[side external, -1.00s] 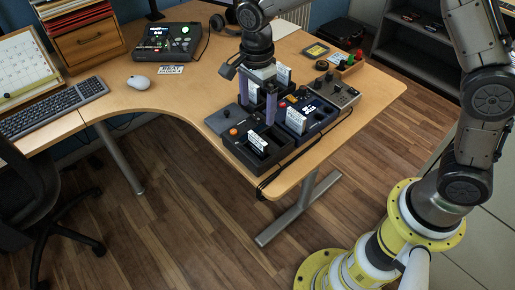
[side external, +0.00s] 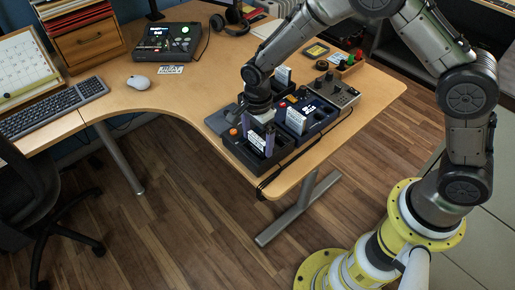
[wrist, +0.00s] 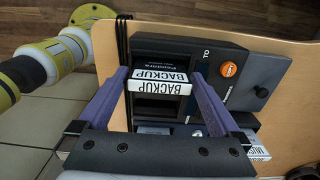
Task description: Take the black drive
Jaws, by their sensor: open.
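A black drive with white BACKUP labels (wrist: 157,58) stands in a slot of a dark dock (wrist: 208,66) in the wrist view. In the side view its white label (side external: 257,141) shows at the near end of the dock (side external: 240,152). My gripper (wrist: 160,76) is open, with its two purple fingers on either side of the drive and gaps between them and it. In the side view my gripper (side external: 258,143) is low over the dock, around the drive. The drive's lower part is hidden in the slot.
A second dark dock (side external: 322,116) with white-labelled drives stands to the right, near a grey box with knobs (side external: 336,90). The dock has an orange button (wrist: 229,69). A black cable runs along the table's (side external: 180,100) front edge.

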